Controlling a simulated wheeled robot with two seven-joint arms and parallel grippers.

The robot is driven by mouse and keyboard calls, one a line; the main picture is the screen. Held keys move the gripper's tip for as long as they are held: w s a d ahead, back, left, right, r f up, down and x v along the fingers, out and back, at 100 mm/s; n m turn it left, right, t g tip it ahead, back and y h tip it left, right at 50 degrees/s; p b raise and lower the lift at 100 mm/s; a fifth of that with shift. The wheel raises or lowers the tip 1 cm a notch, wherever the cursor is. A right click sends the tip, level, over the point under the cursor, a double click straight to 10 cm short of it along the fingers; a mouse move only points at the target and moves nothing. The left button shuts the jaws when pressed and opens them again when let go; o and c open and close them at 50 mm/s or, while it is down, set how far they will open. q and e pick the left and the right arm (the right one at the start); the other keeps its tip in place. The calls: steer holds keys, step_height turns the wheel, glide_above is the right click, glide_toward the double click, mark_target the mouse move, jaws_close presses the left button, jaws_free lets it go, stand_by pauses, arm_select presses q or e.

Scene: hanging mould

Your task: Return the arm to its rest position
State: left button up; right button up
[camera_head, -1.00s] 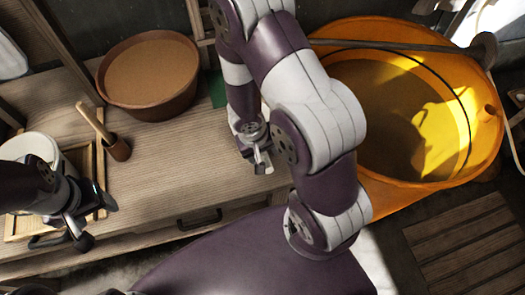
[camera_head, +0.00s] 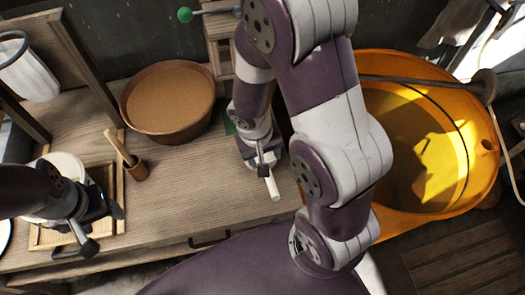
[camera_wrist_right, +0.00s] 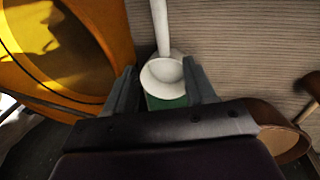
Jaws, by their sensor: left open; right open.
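My right gripper (camera_head: 262,160) is above the wooden counter (camera_head: 190,195), right of the brown bowl. In the right wrist view its two fingers (camera_wrist_right: 161,92) are spread.
A brown bowl (camera_head: 167,132) with tan filling stands at the back. A large orange tub (camera_head: 400,225) stands right of the counter. A green patch (camera_wrist_right: 165,102) lies beneath the ladle bowl.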

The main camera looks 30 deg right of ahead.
step_height(320, 180, up, 7)
steer(key=s+a+n+t+y, duration=0.1)
steer(key=shift+s+n+y, duration=0.3)
steer(key=shift+y, duration=0.1)
steer(key=shift+s+r, duration=0.1)
stand_by(0.7)
